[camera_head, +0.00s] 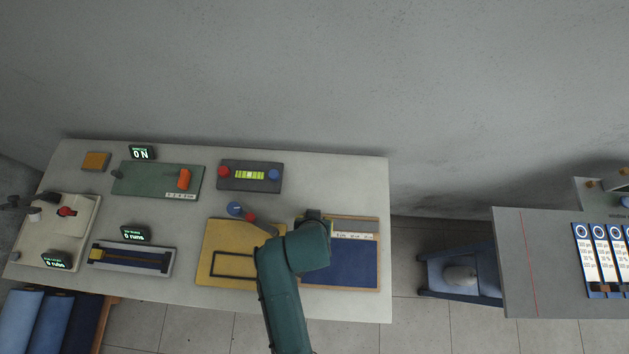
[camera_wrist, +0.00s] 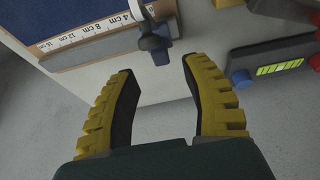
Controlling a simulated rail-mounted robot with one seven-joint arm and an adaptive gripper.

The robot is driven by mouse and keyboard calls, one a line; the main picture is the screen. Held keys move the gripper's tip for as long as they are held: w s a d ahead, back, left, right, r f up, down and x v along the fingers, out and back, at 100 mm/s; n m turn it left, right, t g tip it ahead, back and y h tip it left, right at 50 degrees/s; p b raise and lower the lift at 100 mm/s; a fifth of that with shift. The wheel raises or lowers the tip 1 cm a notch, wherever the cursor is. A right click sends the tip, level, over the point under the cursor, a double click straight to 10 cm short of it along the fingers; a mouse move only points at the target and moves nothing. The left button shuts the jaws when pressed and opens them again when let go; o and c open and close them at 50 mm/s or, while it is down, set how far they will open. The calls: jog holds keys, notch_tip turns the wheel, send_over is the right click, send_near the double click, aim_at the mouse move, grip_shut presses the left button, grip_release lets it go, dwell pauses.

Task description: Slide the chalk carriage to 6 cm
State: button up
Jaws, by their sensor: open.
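The chalk carriage (camera_wrist: 152,42) shows in the wrist view as a dark knob on a pale bracket at the top edge of a wood-framed blue board (camera_wrist: 40,22). It stands just right of the 4 cm mark on the scale (camera_wrist: 88,32), whose numbers grow leftward. Its exact reading cannot be told. My gripper (camera_wrist: 158,67) is open and empty, with yellow-backed fingers. The knob lies just beyond the fingertips, between them in the picture. In the head view, the blue board (camera_head: 352,273) is at the table's right, and my arm hides much of the carriage area.
A yellow panel (camera_head: 216,241) with a blue knob and red-ended lever adjoins the board. A dark box with a green level (camera_head: 235,187) sits behind it. A green fixture (camera_head: 144,182) and a blue slide unit (camera_head: 133,269) are further left. The table's right edge (camera_head: 389,215) is near.

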jog(key=x, duration=0.6)
jog(key=shift+w+f+b, duration=0.2)
jog(key=shift+w+b, duration=0.05)
jog(key=shift+b, duration=0.05)
jog(key=shift+c, duration=0.3)
grip_shut()
jog(key=shift+s, duration=0.1)
